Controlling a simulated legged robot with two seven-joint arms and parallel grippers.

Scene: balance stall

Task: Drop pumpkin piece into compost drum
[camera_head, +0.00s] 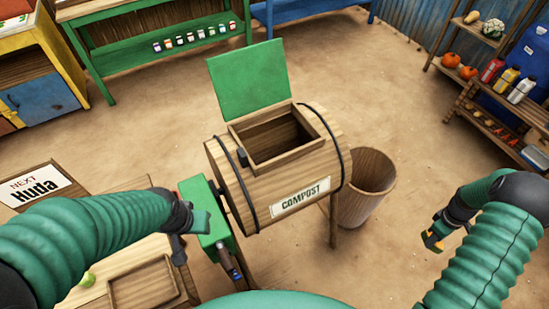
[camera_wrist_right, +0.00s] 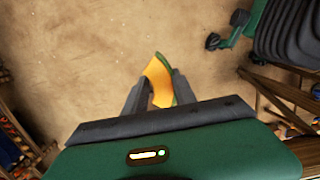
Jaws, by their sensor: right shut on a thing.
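The wooden compost drum (camera_head: 235,180) stands in the middle of the head view, with a "COMPOST" label on its front. Its green lid (camera_head: 248,80) is raised, and the square opening in its top faces up, dark inside. My right gripper (camera_head: 432,241) is at the right, well away from the drum and over the floor. It is shut on the pumpkin piece (camera_wrist_right: 157,78), an orange wedge with green rind, held between the fingertips in the wrist view. My left gripper (camera_head: 178,245) is beside the green box (camera_head: 205,212) at the drum's left end; its fingers are unclear.
A wooden bin (camera_head: 367,185) stands right behind the drum. A table with a shallow tray (camera_head: 145,285) and a "NEXT Huda" sign (camera_head: 38,186) is at the left. Shelves with pumpkins (camera_head: 467,72) and bottles stand at the far right.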

